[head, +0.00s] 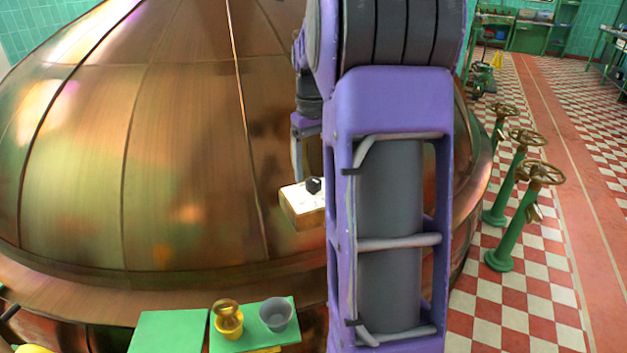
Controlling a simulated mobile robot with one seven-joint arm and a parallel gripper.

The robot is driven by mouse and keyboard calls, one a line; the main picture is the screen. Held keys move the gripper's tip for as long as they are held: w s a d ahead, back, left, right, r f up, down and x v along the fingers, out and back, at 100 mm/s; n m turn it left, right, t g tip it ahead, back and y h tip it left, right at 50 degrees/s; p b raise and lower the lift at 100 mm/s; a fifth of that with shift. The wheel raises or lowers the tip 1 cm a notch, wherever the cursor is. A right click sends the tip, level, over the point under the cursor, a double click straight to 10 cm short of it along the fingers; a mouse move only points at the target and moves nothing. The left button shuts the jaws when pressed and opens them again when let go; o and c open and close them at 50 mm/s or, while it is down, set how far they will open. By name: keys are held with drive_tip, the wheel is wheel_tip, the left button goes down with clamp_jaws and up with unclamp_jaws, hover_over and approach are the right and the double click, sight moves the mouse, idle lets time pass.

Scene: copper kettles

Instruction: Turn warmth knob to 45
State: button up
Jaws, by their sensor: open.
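The warmth knob (313,185) is a small black knob on the pale, lit top face of a small box (303,219) with brown sides. The box sits against the lower right side of the big copper kettle (150,150). My purple arm covers the right part of the box, and any scale marks are too small to read. My gripper (308,172) is partly in view just above the knob, pointing down. It is open, with one finger seen left of the knob and the rest hidden behind my arm. I cannot tell whether it touches the knob.
Green boards (170,332) lie in front of the kettle, with a yellow cup (229,328) and a grey cup (273,315) on the right one. Green posts with brass handwheels (540,174) stand at the right. The checkered floor (510,300) around them has free room.

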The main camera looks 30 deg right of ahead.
sight(313, 184)
drive_tip(key=shift+f, duration=1.35)
clamp_jaws()
